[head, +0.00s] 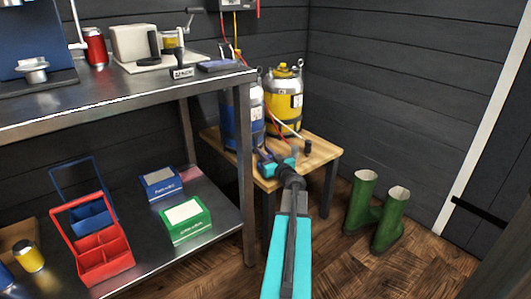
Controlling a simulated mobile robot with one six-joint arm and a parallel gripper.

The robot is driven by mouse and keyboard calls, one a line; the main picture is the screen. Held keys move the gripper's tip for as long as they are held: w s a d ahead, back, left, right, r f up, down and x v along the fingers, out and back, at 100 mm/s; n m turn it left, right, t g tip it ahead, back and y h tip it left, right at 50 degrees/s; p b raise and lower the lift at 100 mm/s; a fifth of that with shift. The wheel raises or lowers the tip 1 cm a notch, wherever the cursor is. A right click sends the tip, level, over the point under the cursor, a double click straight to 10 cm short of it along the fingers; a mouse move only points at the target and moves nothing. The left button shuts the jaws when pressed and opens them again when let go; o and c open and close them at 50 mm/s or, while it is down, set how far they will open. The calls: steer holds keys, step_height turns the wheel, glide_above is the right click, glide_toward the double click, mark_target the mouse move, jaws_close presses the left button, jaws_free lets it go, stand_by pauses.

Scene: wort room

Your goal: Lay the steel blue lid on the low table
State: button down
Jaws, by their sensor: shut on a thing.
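The low table (316,160) is a small light-wood table with dark legs, standing in the corner beyond the steel bench. My gripper (264,156), with turquoise parts, is over the table's near left part. It is shut on a small dark bluish piece, which looks like the steel blue lid (266,154). The arm and fingers hide most of it, so its outline is unclear. I cannot tell whether it touches the tabletop.
A blue keg (257,112) and a yellow keg (284,103) with hoses stand on the low table's back. A small black cylinder (307,146) is near its right side. Green boots (390,222) stand right. The steel bench (120,94) is left.

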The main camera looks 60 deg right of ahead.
steer(key=c, duration=1.5)
jaws_free()
steer(key=shift+r+p+v, duration=0.2)
steer(key=shift+p+v, duration=0.15)
steer(key=shift+v, duration=0.6)
steer(key=p+v, duration=0.3)
steer(key=v, duration=0.7)
steer(key=shift+s+f, duration=0.1)
